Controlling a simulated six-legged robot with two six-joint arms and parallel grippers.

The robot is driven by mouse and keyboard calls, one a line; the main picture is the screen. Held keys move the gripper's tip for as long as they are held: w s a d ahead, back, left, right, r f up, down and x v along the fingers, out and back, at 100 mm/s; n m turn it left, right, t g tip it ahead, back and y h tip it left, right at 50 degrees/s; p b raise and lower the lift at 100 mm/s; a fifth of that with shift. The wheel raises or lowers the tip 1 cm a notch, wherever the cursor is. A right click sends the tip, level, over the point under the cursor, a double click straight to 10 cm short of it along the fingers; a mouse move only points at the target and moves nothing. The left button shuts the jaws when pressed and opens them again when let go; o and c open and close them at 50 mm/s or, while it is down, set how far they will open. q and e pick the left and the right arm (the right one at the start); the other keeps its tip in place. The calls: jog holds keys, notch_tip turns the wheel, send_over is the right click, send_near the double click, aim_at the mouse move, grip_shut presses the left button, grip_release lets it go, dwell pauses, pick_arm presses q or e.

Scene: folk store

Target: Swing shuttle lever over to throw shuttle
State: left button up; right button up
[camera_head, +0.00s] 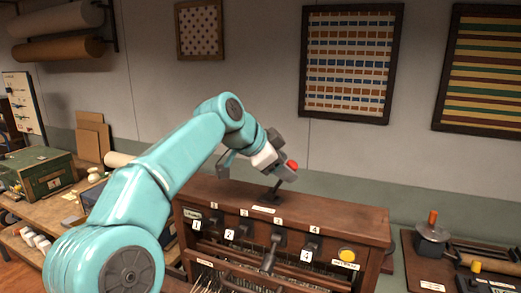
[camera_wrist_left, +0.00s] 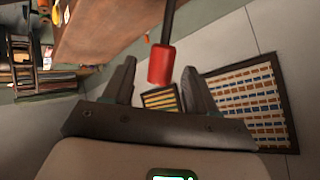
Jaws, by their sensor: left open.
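The shuttle lever (camera_head: 272,190) is a dark rod with a red knob (camera_head: 292,165), standing tilted to the right on top of the brown wooden loom (camera_head: 340,217). My left gripper (camera_head: 284,160) is at the knob, over the loom top. The gripper partly hides the knob in the head view. My right gripper is not in view.
Numbered levers (camera_head: 270,255) and a yellow button (camera_head: 347,254) are on the loom front. A green box (camera_head: 38,172) stands on the left bench. A tray with an orange-handled tool (camera_head: 432,225) is at the right. Framed textiles (camera_head: 350,60) hang on the wall behind.

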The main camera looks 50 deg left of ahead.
pick_arm(q)
jog(key=v, duration=1.1)
jog(key=shift+s+r, duration=0.2)
